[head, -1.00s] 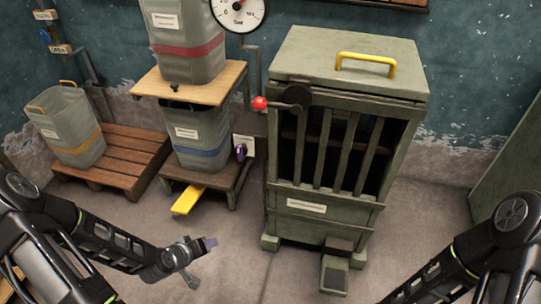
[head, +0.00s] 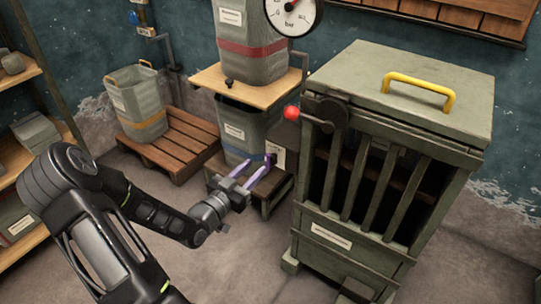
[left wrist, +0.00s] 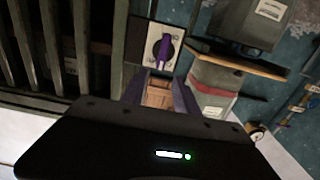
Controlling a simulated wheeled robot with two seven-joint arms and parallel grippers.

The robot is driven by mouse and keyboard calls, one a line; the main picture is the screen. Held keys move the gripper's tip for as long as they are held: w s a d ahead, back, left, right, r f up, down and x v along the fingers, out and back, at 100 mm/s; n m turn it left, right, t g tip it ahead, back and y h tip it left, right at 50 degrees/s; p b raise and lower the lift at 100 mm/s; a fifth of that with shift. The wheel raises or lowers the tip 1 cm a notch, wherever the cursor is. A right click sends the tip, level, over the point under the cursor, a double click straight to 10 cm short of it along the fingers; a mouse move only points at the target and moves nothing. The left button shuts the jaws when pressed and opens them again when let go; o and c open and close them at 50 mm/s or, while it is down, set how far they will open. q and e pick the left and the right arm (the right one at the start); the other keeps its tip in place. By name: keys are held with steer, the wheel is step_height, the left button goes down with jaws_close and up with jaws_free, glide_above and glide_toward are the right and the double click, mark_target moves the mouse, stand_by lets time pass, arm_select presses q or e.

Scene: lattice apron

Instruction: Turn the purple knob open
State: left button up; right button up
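The purple knob (left wrist: 162,50) sits on a pale plate (left wrist: 150,42) on a dark box, and in the left wrist view its handle looks roughly upright. In the head view the plate (head: 279,157) shows beside the lower bin, and the knob is mostly hidden behind a fingertip. My left gripper (head: 260,162) is open, with two long purplish fingers pointing at the plate. In the left wrist view the fingers (left wrist: 160,78) are apart and empty, just below the knob in the picture. I cannot tell if they touch it. My right gripper is out of view.
A green slatted cabinet (head: 335,228) with a red-tipped lever (head: 292,112) stands right of the knob. Stacked bins (head: 238,128) with a wooden shelf (head: 240,88) stand left of it. A pallet (head: 175,148) holds another bin. The floor in front is clear.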

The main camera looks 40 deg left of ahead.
mark_target(266, 158)
arm_select(q)
steer(key=shift+w, duration=0.15)
steer(key=w+b, duration=0.1)
steer(key=w, duration=0.6)
steer(key=shift+w+a, duration=0.1)
steer(key=shift+w, duration=0.2)
steer(key=c, duration=0.8)
steer(key=shift+s+f, duration=0.1)
steer(key=shift+f, duration=0.1)
